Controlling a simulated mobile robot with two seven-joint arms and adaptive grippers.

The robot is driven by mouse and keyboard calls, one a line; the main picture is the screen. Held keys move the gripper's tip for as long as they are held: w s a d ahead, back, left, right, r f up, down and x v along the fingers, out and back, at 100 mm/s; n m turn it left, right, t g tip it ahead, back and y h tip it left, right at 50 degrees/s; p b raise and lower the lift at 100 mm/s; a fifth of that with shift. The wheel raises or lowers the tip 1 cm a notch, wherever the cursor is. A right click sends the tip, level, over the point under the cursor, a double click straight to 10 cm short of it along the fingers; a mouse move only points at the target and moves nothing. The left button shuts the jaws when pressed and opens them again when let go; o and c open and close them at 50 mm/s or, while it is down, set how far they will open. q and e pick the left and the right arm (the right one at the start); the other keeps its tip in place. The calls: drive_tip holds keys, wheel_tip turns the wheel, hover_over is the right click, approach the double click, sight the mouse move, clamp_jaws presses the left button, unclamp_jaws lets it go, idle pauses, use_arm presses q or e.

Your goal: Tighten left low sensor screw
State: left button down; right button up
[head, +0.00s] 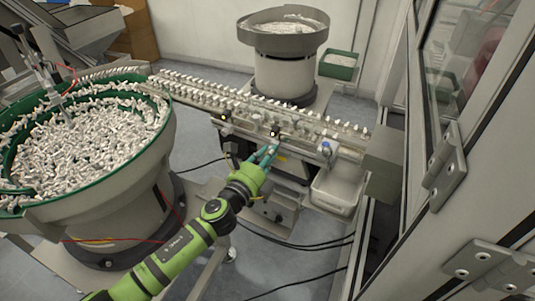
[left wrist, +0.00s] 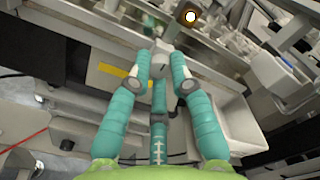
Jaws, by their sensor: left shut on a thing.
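My left gripper (head: 268,153) reaches to the front side of the conveyor rail, just below a small dark sensor (head: 274,133) with a light. In the left wrist view the teal fingers of the gripper (left wrist: 160,62) close in around a small pale grey screw knob (left wrist: 159,64) at the rail's side. The sensor's bright lens (left wrist: 190,16) shows just above and to the right of the fingertips. A second dark sensor (head: 222,131) sits further left on the rail. The fingers hide the screw in the head view. My right gripper is not in view.
The conveyor (head: 330,130) carries rows of white caps. A large bowl feeder (head: 150,165) full of white parts stands left; another feeder (head: 283,68) stands behind. A white bin (head: 335,192) hangs right of the gripper. Cabinet doors (head: 490,150) border the right side.

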use_arm(q)
drive_tip(key=c, duration=1.1)
unclamp_jaws()
drive_tip(key=shift+d, duration=0.1)
drive_tip(key=shift+s, duration=0.1)
drive_tip(key=v, duration=1.2)
drive_tip(key=shift+f, duration=0.15)
